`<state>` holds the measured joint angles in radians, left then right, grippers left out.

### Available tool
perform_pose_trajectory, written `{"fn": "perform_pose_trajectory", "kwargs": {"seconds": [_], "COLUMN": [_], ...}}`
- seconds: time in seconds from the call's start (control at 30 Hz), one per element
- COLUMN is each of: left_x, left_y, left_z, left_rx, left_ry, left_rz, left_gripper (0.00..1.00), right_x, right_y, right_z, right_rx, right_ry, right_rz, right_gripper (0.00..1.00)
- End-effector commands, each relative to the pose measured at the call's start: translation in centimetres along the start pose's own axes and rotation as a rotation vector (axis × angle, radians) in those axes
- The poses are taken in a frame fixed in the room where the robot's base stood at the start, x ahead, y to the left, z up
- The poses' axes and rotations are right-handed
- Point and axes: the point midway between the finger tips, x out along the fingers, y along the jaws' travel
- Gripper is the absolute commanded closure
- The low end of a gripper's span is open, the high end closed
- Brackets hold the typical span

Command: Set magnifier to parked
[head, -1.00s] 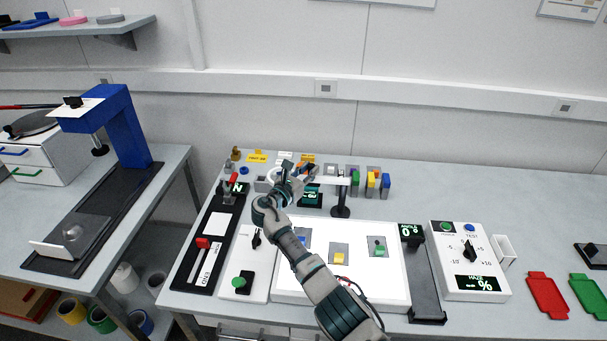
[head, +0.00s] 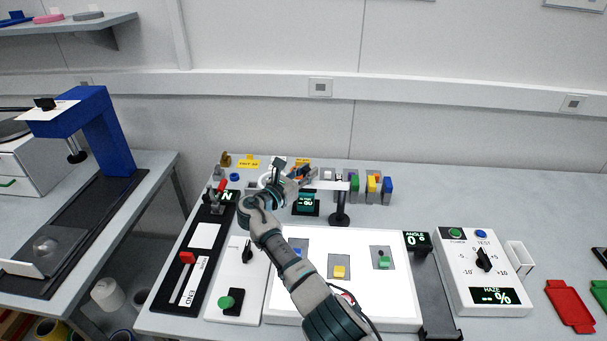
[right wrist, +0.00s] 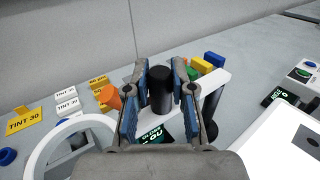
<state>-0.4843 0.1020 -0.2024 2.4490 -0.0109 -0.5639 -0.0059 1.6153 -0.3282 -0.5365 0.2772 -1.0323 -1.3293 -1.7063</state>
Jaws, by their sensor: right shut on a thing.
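The magnifier is a white ring and flat white arm (head: 328,185) on a black post (head: 340,208) behind the light panel. In the right wrist view its ring (right wrist: 43,137) is at lower left and its arm (right wrist: 212,88) runs to the right. My right gripper (head: 279,170) is at the ring end of the arm. In the right wrist view my right gripper (right wrist: 160,78) is shut on an upright black handle (right wrist: 161,92), with a finger on each side. The fingers hide part of the arm. My left gripper is not in view.
The white light panel (head: 370,301) lies in front, under my right arm. A black slider unit (head: 179,317) is at left. Tint signs and coloured blocks (head: 388,186) stand behind the magnifier. A haze meter (head: 484,262) is at right. The blue stand (head: 110,140) is far left.

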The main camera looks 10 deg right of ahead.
Motion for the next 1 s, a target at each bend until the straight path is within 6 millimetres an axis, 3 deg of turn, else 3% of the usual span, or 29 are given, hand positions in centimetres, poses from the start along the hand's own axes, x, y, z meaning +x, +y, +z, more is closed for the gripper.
{"fn": "perform_pose_trajectory", "kwargs": {"seconds": [0.37, 0.4, 0.5, 1.0], "left_x": [0.0, 0.0, 0.0, -0.2], "left_y": [-0.3, -0.4, -0.4, -0.2], "left_z": [-0.1, -0.1, -0.1, -0.1], "left_rx": [-0.004, -0.003, -0.003, -0.003], "left_ry": [0.012, 0.012, 0.012, 0.012], "left_rz": [0.001, 0.0, 0.0, 0.002], "left_gripper": [1.0, 1.0, 1.0, 1.0], "right_x": [0.3, 0.3, 0.2, -1.7], "right_y": [0.0, 0.0, 0.0, 0.4], "right_z": [0.4, 0.4, 0.4, 0.5], "right_rx": [0.002, 0.002, 0.002, 0.004], "right_ry": [-0.007, -0.008, -0.008, -0.011], "right_rz": [0.002, 0.002, 0.002, 0.006], "right_gripper": [1.0, 0.72, 0.5, 0.5]}}
